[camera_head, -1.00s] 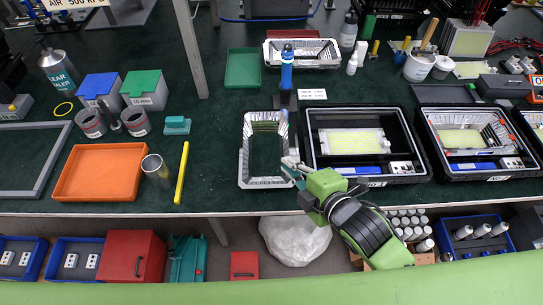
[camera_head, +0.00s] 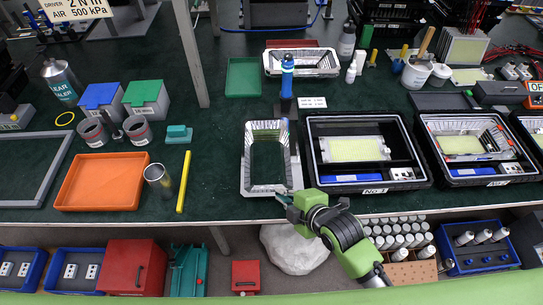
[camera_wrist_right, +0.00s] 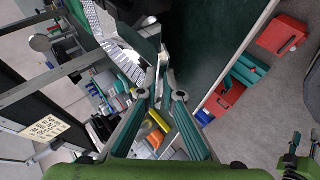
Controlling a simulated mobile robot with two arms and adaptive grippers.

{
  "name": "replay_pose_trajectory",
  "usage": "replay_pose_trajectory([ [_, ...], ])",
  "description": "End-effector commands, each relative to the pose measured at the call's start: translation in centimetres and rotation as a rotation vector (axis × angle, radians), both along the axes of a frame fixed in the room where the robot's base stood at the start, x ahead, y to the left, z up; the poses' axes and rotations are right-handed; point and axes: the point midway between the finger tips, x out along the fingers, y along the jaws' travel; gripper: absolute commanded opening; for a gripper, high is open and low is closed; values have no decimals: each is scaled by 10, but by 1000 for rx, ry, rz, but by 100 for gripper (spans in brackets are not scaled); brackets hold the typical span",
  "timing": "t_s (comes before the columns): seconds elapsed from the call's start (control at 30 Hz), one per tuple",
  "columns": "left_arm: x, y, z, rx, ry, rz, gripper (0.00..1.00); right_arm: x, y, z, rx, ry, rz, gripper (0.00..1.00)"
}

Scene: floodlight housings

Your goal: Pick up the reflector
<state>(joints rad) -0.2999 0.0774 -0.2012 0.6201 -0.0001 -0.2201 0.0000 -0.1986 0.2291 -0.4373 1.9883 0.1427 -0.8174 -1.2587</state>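The reflector (camera_head: 247,165) is a silver, faceted, open rectangular frame on the dark green bench, left of the black housings in the head view. Its ribbed wall shows close up in the wrist view (camera_wrist_right: 110,40). My right gripper (camera_head: 283,196) is at its near right corner, at the bench's front edge. In the wrist view the fingers (camera_wrist_right: 157,62) converge and their tips overlap the end of the ribbed wall. Whether they are closed on it I cannot tell.
A black housing (camera_head: 309,160) with a yellow panel stands close right of the reflector, another (camera_head: 425,160) beyond it. An orange tray (camera_head: 100,181), a tin and a yellow bar (camera_head: 184,180) are to the left. Bench between bar and reflector is clear.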

Motion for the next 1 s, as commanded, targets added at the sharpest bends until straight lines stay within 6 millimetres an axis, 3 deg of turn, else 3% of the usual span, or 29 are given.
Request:
replay_pose_trajectory([
  [0.4,0,2,7,2,0,0,33,33,10,-31,0,0,-1,7],
  [0.7,0,3,7,3,-1,0,33,35,10,-32,0,-1,-1,7],
  [0.73,0,3,7,3,-1,0,33,34,10,-32,0,-1,-1,0],
  [1.0,0,3,7,3,-1,0,33,35,10,-32,0,-2,0,0],
])
